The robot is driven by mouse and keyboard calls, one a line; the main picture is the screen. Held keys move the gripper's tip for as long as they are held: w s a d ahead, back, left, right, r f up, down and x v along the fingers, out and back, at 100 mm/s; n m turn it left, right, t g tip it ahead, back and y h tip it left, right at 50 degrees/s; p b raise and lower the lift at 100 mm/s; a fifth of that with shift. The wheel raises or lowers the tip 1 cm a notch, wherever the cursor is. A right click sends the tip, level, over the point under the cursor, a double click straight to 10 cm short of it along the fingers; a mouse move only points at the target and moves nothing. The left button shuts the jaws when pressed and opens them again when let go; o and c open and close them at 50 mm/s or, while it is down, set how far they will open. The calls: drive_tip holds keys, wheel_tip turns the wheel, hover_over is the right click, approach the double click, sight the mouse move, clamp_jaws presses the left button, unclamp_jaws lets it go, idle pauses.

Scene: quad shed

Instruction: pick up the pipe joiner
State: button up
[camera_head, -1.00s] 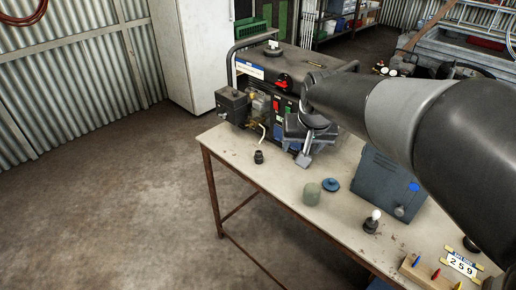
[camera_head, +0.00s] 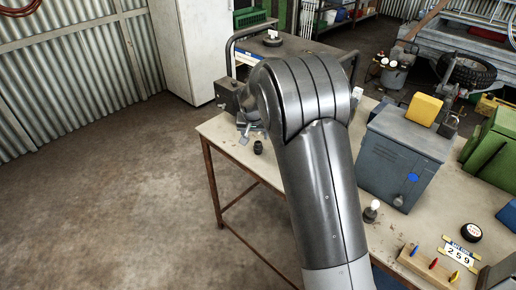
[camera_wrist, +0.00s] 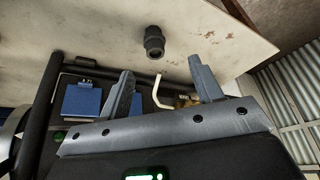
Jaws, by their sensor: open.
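The pipe joiner, a small dark ribbed fitting (camera_head: 258,147), stands near the left edge of the pale workbench (camera_head: 224,130). In the wrist view the pipe joiner (camera_wrist: 154,42) shows at the upper middle, beyond my fingertips. My gripper (camera_head: 250,131) is mostly hidden behind my arm in the head view; a grey finger part shows just above and left of the joiner. In the wrist view my gripper (camera_wrist: 163,76) is open, its two fingers apart with nothing held between them. The joiner is clear of both fingers.
A generator (camera_head: 268,42) stands behind my arm, mostly hidden; its dark frame and a bent pale pipe (camera_wrist: 160,95) show near my fingers. A blue-grey box (camera_head: 402,155), a bulb (camera_head: 372,210) and a peg block (camera_head: 428,268) are to the right. Left of the bench is open floor.

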sight(258, 143)
drive_tip(key=x, duration=0.5)
drive_tip(key=shift+f, duration=0.15)
drive_tip(key=shift+w+d+x, duration=0.1)
drive_tip(key=shift+d+x, duration=0.1)
drive_tip(key=shift+x, duration=1.1)
drive_tip(key=shift+w+d+x, duration=0.15)
drive_tip(key=shift+d+x, duration=0.1)
drive_tip(key=shift+x, duration=1.1)
drive_tip(key=shift+c, duration=0.3)
drive_tip(key=c, duration=1)
